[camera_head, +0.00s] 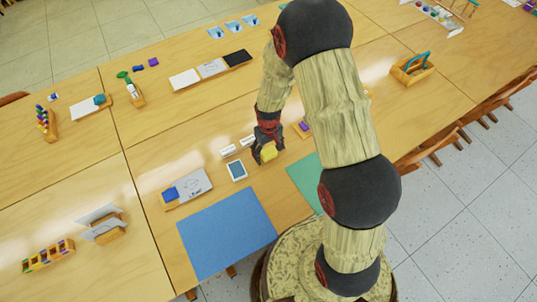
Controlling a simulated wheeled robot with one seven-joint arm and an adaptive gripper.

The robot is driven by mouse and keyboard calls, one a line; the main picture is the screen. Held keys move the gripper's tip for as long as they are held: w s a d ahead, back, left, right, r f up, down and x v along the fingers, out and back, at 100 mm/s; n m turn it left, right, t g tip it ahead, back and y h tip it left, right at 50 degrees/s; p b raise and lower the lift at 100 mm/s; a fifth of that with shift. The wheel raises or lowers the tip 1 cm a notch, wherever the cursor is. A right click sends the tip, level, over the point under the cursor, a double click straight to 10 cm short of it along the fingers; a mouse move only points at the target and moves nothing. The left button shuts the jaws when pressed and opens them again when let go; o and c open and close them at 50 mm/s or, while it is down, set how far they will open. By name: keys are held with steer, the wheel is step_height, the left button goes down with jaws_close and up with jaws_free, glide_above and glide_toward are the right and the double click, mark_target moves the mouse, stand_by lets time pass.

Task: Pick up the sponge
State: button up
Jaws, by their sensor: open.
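A small yellow block that looks like the sponge (269,153) is at the tip of my gripper (262,157), near the middle of the wooden table. My gripper points down and is open, with its dark fingers right at the yellow block. The arm and fingers hide part of it. I cannot tell whether the fingers touch it or whether it rests on the table.
A phone-like device (237,170) and small white boxes (228,151) lie just left of my gripper. A blue mat (226,235) and a green mat (303,180) lie nearer. A blue-handled wooden carrier (411,69) stands at the right.

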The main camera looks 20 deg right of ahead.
mark_target(269, 152)
steer(key=c, duration=1)
steer(key=shift+r, duration=0.15)
steer(key=shift+r, duration=0.25)
steer(key=r, duration=0.2)
steer(key=r+p, duration=0.1)
steer(key=shift+s+r, duration=0.15)
steer(key=shift+s, duration=0.1)
steer(key=s+d+r+p, duration=0.2)
steer(key=s+r+p, duration=0.1)
steer(key=s+r, duration=0.6)
steer(key=shift+s+d, duration=0.35)
steer(key=shift+s, duration=1.85)
